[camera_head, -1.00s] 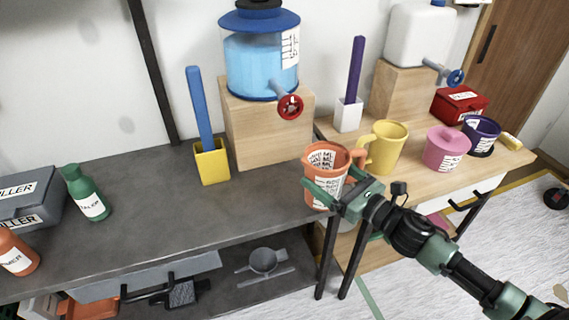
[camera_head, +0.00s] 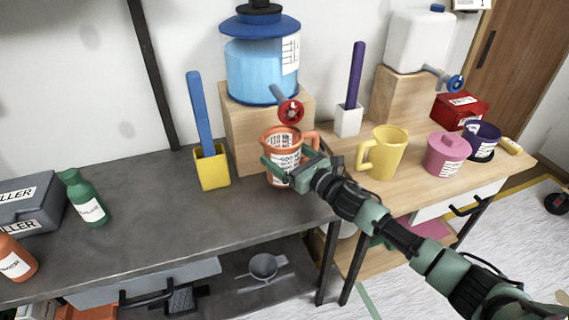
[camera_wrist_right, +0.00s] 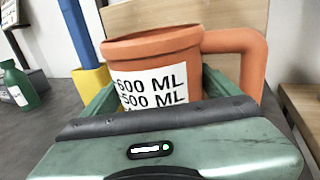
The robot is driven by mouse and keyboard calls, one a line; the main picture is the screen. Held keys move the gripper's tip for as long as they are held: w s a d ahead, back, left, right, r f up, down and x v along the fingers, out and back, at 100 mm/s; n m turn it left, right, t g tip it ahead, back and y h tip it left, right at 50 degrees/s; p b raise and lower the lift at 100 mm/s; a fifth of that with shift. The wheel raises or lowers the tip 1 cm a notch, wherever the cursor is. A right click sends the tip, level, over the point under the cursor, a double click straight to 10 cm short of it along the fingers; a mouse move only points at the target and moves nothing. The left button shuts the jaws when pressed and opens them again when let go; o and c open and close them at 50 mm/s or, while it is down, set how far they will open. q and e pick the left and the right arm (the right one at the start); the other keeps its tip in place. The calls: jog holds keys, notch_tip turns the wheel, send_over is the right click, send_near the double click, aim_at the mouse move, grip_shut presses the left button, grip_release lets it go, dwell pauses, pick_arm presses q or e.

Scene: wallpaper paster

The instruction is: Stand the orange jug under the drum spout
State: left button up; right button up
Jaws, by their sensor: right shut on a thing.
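The orange jug (camera_head: 284,141) is upright, with a white measuring label and its handle to the right. My right gripper (camera_head: 285,172) is shut around the jug's body, and the jug also shows between the fingers in the right wrist view (camera_wrist_right: 155,68). The jug is in front of the wooden block, near the dark table's right end; whether its base touches the table is hard to tell. The blue drum (camera_head: 262,62) stands on the block. Its spout with a red valve wheel (camera_head: 290,111) hangs just above the jug's rim. My left gripper is not in view.
The wooden block (camera_head: 243,128) is close behind the jug. A yellow holder (camera_head: 212,168) with a blue handle stands left of it. A yellow jug (camera_head: 386,153) and pink pot (camera_head: 446,152) stand on the wooden table to the right.

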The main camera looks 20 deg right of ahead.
notch_tip(320, 180, down, 2)
jog(key=shift+f+b, duration=0.15)
jog(key=shift+b, duration=0.4)
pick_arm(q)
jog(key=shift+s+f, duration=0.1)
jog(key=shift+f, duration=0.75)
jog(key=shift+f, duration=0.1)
pick_arm(e)
jog(key=o, duration=1.5)
jog(key=b+v, duration=0.1)
jog(key=v, duration=1)
jog(key=shift+s+d, duration=0.25)
jog(key=shift+s, duration=0.25)
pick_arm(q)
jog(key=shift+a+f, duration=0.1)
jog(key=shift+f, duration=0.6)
